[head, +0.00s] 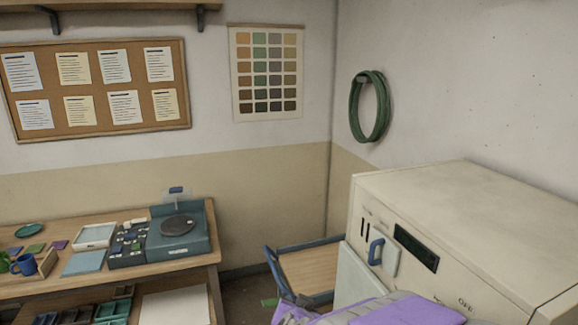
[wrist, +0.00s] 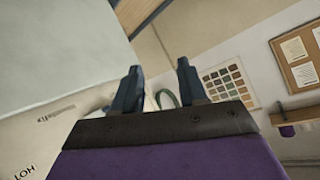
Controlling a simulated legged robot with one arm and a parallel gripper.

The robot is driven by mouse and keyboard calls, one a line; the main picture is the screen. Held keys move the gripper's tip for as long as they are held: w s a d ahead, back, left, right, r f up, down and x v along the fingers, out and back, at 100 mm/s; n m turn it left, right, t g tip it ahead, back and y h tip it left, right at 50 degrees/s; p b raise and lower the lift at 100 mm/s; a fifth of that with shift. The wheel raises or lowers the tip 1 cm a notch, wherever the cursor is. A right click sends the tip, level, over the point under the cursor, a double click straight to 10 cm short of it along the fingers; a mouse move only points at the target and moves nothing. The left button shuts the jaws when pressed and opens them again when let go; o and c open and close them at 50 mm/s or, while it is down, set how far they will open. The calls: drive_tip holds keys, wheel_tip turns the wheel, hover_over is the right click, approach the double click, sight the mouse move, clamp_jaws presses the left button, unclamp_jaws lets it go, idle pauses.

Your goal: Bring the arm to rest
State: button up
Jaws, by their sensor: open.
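My gripper (wrist: 163,82) shows in the wrist view as two dark blue fingers standing apart on a dark bar above a purple housing. It is open, and nothing shows between the fingers but the background wall and a green hose loop. The purple and grey part of my arm (head: 390,309) reaches across the bottom right of the head view, in front of the cream kiln-like cabinet (head: 470,225). My fingertips cannot be made out in the head view.
The cabinet has a blue handle (head: 375,251). A blue-framed cart (head: 310,270) with a wooden top stands beside it. A wooden workbench (head: 190,265) at left holds a scale (head: 178,240), trays and mugs. The green hose (head: 369,106) hangs on the wall.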

drive_tip(key=s+a+f+n+g+y+b, duration=0.1)
drive_tip(key=s+a+n+g+y, duration=0.15)
drive_tip(key=s, duration=0.45)
drive_tip(key=s+d+g, duration=0.3)
drive_tip(key=s+d, duration=0.2)
drive_tip(key=s, duration=0.4)
drive_tip(key=s+d+f+n+g+h+b, duration=0.1)
drive_tip(key=s+d+g, duration=0.3)
drive_tip(key=s, duration=0.6)
drive_tip(key=s+d+f+n+g+h+b, duration=0.1)
drive_tip(key=s+d+g, duration=0.3)
drive_tip(key=s, duration=0.5)
drive_tip(key=shift+s+d+f, duration=0.2)
drive_tip(key=shift+d+f, duration=0.05)
drive_tip(key=shift+d, duration=0.55)
